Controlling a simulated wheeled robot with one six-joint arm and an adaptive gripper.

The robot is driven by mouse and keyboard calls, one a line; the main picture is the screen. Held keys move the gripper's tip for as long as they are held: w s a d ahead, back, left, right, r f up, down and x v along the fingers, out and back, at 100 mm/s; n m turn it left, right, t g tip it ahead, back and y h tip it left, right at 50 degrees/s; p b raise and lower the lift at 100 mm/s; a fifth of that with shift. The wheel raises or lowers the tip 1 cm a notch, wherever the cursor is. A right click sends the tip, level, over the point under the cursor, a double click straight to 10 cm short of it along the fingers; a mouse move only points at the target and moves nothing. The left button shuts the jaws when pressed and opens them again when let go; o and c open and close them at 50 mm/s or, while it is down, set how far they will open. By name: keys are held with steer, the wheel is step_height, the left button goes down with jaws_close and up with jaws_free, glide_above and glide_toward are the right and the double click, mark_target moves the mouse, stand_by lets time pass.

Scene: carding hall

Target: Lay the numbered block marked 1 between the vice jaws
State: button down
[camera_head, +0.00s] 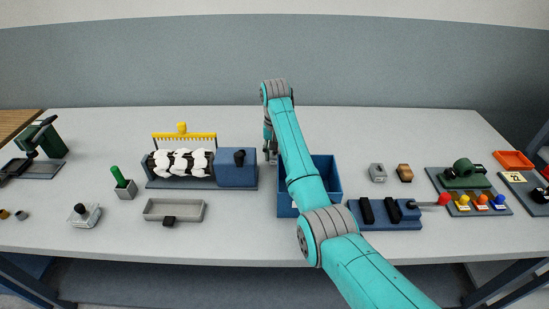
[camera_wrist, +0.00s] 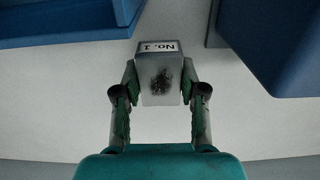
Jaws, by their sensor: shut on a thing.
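A grey-white block marked "No. 1" (camera_wrist: 160,72) shows in the wrist view, with a dark smudge on its face and its label upside down. My gripper (camera_wrist: 158,88) is shut on it, one finger on each side. In the head view my gripper (camera_head: 269,150) is behind the table's middle, between the blue machine housing and the blue bin, partly hidden by my arm; the block cannot be made out there. The blue vice (camera_head: 385,225) lies right of my arm, with two black jaws (camera_head: 378,210), a visible gap between them and a red-knobbed handle.
A blue open bin (camera_head: 331,175) stands partly behind my arm. A blue machine housing (camera_head: 237,168) is left of my gripper. A green device (camera_head: 465,175) stands at right.

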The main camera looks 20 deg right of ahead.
steer(key=shift+f, duration=1.1)
steer(key=shift+f, duration=0.1)
steer(key=c, duration=0.7)
jaws_free()
steer(key=shift+d+f, duration=0.1)
steer(key=shift+o, duration=0.2)
